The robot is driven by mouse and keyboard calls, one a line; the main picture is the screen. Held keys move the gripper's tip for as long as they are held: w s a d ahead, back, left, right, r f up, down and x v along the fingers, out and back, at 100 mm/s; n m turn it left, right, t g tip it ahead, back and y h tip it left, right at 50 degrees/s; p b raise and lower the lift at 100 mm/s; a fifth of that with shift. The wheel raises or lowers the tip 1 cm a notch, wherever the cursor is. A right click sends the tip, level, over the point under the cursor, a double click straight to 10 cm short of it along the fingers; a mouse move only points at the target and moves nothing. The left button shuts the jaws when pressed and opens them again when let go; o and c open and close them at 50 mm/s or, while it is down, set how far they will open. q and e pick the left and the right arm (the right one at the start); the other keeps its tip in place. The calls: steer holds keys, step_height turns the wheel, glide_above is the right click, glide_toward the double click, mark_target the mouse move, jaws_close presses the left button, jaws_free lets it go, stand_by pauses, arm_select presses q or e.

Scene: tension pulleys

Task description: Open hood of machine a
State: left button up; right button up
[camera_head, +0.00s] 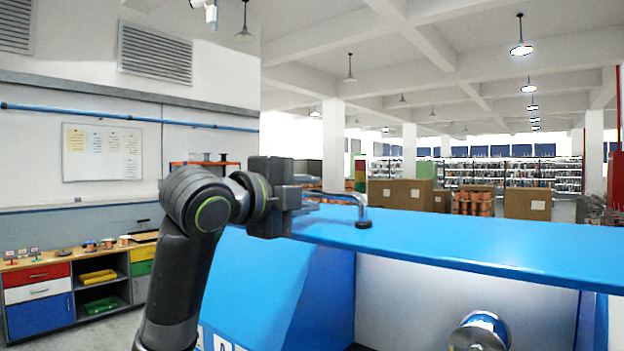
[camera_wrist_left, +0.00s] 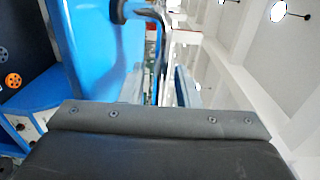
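The blue hood (camera_head: 470,240) of the machine is a long slab across the right of the head view. It stands raised, with the white interior (camera_head: 400,295) and a shiny metal pulley (camera_head: 480,332) showing below it. A bent metal handle (camera_head: 345,196) sits on the hood's top near its left end. My left gripper (camera_head: 302,197) is at the handle's left part. In the left wrist view the handle (camera_wrist_left: 160,42) runs down between the close-set fingers (camera_wrist_left: 165,88), which look shut on it; the contact itself is partly hidden. My right gripper is out of view.
The machine's blue side (camera_head: 255,290) carries white letter labels, one reading A, low beside my left arm. A workbench with drawers (camera_head: 38,290) stands at the left wall. Cardboard boxes (camera_head: 400,194) and shelves are far behind. The air above the hood is clear.

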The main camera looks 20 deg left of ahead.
arm_select(q)
steer(key=shift+x, duration=0.8)
steer(key=shift+f, duration=0.1)
steer(key=shift+c, duration=0.2)
jaws_close()
